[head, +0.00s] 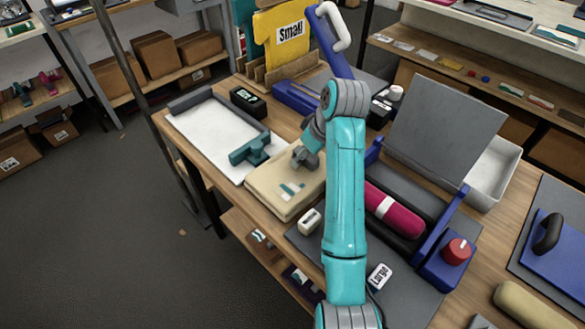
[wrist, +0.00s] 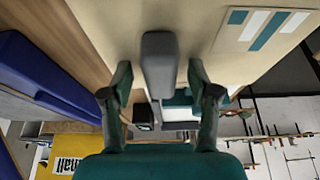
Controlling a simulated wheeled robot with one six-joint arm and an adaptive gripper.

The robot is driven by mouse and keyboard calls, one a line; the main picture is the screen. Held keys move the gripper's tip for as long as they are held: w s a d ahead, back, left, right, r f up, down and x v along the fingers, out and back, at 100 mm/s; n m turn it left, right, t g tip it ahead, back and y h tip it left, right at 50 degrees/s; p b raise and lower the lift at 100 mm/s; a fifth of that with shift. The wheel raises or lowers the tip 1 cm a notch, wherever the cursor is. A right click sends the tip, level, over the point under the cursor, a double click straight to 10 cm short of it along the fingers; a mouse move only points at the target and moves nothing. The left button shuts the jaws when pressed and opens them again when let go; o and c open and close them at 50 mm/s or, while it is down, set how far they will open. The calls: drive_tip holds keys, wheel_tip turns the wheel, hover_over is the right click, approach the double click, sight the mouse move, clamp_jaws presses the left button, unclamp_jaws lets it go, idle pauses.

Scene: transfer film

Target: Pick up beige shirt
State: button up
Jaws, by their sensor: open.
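The beige shirt (head: 268,184) lies folded flat on the wooden table, with teal and white stripes on it. In the wrist view the beige shirt (wrist: 215,30) fills the top, with the striped patch at its right. My gripper (head: 304,157) is over the shirt's far right part in the head view, partly covered by my arm. In the wrist view my gripper (wrist: 158,78) has its two fingers apart. A grey block (wrist: 160,65) shows between the fingers against the beige cloth; I cannot tell whether they touch it.
A white tray (head: 205,125) with a teal squeegee (head: 248,148) lies left of the shirt. A yellow "Small" shirt (head: 280,45) stands at the back.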

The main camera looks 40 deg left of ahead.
clamp_jaws()
idle(0.3)
